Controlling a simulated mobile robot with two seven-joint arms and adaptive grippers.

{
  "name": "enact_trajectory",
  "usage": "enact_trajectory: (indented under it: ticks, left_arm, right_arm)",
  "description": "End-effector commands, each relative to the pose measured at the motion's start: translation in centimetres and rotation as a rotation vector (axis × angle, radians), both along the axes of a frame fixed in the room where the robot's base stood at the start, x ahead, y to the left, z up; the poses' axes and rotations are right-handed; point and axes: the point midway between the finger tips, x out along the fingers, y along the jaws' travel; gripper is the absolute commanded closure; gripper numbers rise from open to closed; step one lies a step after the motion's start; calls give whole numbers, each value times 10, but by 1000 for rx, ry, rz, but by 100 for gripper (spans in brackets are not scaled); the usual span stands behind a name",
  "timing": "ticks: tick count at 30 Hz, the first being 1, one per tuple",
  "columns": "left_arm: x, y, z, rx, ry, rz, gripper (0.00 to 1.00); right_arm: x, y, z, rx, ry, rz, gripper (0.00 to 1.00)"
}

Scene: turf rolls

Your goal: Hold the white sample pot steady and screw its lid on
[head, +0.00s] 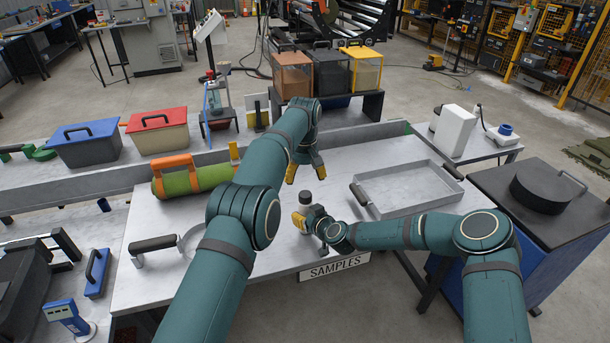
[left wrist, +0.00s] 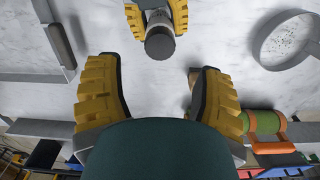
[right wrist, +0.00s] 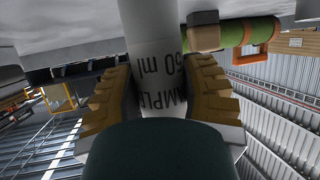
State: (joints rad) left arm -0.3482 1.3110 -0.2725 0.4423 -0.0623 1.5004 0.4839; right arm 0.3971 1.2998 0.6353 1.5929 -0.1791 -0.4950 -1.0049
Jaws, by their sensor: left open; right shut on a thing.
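The white sample pot (right wrist: 155,62) is printed "SAMPLE 50 ml" in the right wrist view. My right gripper (head: 304,220) is shut around its body, one yellow finger on each side. A dark grey lid (head: 305,198) sits at the pot's top; its round face shows in the left wrist view (left wrist: 160,43). I cannot tell how tightly it is seated. My left gripper (head: 304,173) is open and empty, beyond and above the pot in the head view. In the left wrist view its fingers (left wrist: 156,75) are apart, with the lid beyond them and not between them.
A grey tray (head: 412,208) with black handles lies right of the pot. A green turf roll (head: 190,181) with orange straps lies left. A small brown block (right wrist: 203,37) is near the pot. A round metal sieve (left wrist: 289,38) shows in the left wrist view. A SAMPLES sign (head: 335,268) hangs at the front edge.

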Motion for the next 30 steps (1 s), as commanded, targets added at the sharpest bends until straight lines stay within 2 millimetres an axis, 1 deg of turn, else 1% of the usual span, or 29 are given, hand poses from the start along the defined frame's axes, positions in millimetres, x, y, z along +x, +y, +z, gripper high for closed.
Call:
enact_trajectory:
  ticks: [3, 6, 17, 20, 22, 30]
  left_arm:
    - [0, 0, 4, 1, 1, 76, 32]
    - [0, 0, 5, 1, 2, 103, 32]
    - [0, 0, 3, 1, 2, 104, 32]
    - [-1, 0, -4, 2, 4, 103, 32]
    - [-1, 0, -13, 2, 4, 103, 32]
    - [-2, -1, -54, 2, 4, 103, 32]
  right_arm:
    - [0, 0, 0, 1, -1, 0, 100]
    - [0, 0, 0, 1, -1, 0, 100]
    - [0, 0, 0, 1, -1, 0, 100]
    - [0, 0, 0, 1, -1, 0, 100]
    - [0, 0, 0, 1, -1, 0, 100]
    - [0, 0, 0, 1, -1, 0, 100]
